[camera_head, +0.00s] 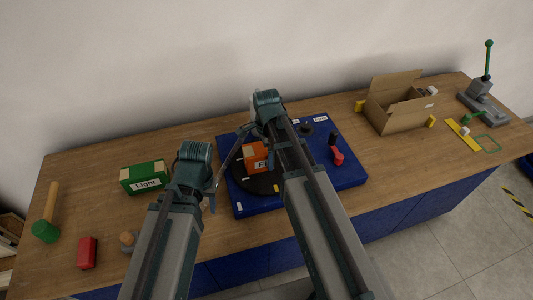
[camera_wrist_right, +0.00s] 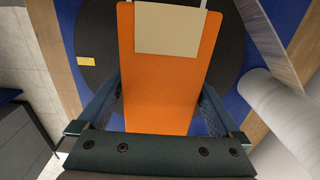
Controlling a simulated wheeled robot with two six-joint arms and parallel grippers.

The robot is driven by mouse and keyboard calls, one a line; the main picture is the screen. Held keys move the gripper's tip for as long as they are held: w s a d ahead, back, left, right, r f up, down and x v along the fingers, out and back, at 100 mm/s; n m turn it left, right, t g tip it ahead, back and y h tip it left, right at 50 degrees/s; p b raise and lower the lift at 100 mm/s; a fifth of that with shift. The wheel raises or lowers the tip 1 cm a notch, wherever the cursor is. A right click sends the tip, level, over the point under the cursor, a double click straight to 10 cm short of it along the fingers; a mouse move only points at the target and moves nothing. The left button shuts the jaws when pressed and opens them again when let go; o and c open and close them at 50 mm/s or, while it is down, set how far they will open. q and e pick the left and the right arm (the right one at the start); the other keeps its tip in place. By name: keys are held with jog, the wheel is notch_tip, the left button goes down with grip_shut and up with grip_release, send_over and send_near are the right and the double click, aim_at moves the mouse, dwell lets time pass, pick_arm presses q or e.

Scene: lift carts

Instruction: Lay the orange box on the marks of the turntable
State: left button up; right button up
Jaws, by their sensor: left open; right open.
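The orange box (camera_head: 255,158) sits on the black disc of the turntable (camera_head: 262,184), on the blue board. In the right wrist view the orange box (camera_wrist_right: 165,85) fills the space between the fingers of my right gripper (camera_wrist_right: 162,95), with its pale label at the top. That gripper is open, with its fingers on either side of the box; whether they touch it I cannot tell. A yellow mark (camera_wrist_right: 87,60) shows on the disc left of the box. My left gripper (camera_head: 210,190) is open and empty, left of the turntable. My right arm hides part of the disc.
The blue board (camera_head: 345,172) carries a red-and-black part (camera_head: 337,156) at its right. A green "Light" box (camera_head: 145,177) stands left; a green mallet (camera_head: 46,230) and red block (camera_head: 87,252) lie further left. An open carton (camera_head: 400,116) and lever press (camera_head: 484,100) stand right.

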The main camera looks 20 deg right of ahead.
notch_tip(320, 180, up, 14)
jog(key=p, duration=1.3)
jog(key=shift+f, duration=0.2)
jog(key=s+n, duration=0.8)
jog(key=n, duration=0.9)
jog(key=s+a+f+n+b, duration=0.1)
jog(key=s+a+f+b, duration=0.1)
jog(key=a+f+b, duration=0.1)
jog(key=s+a+f+n+b, duration=0.2)
jog(key=a+f+b, duration=0.1)
jog(key=a+f, duration=0.1)
jog(key=s+a+f+n+h+b, duration=0.1)
jog(key=s+a+f+b, duration=0.1)
jog(key=a+f+b, duration=0.1)
jog(key=shift+s+a+f+b, duration=0.1)
jog(key=shift+a+f+b, duration=0.1)
jog(key=shift+b, duration=0.35)
jog(key=shift+r, duration=0.1)
